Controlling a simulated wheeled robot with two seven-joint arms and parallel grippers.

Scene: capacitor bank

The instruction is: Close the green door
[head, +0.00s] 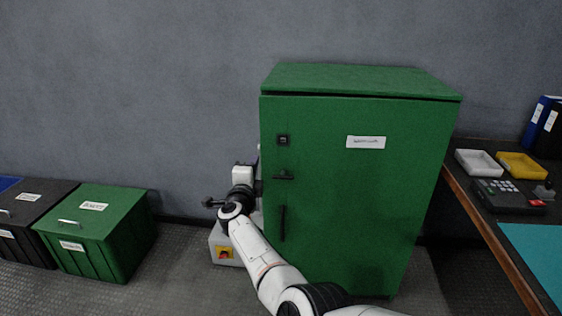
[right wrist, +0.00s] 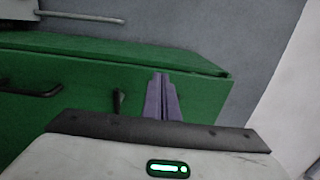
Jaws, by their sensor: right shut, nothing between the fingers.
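The green door (head: 335,205) is the front face of a tall green cabinet (head: 360,80). It looks shut or nearly shut, with a thin dark gap along its top edge. A dark latch (head: 284,177) and an upright handle (head: 282,223) sit near its left edge. My right gripper (head: 258,187) is at that left edge, level with the latch; its fingertips are hard to make out there. In the right wrist view its shut, empty fingers (right wrist: 162,98) point at the green surface, beside the latch (right wrist: 118,101). I cannot tell whether they touch it. My left gripper is out of view.
A pale box with a yellow panel (head: 224,253) stands left of the cabinet. A green bin (head: 125,235) and a dark bin (head: 35,212) stand further left. A bench (head: 475,212) with trays and a keypad device is close on the right. Floor between the bins and cabinet is mostly clear.

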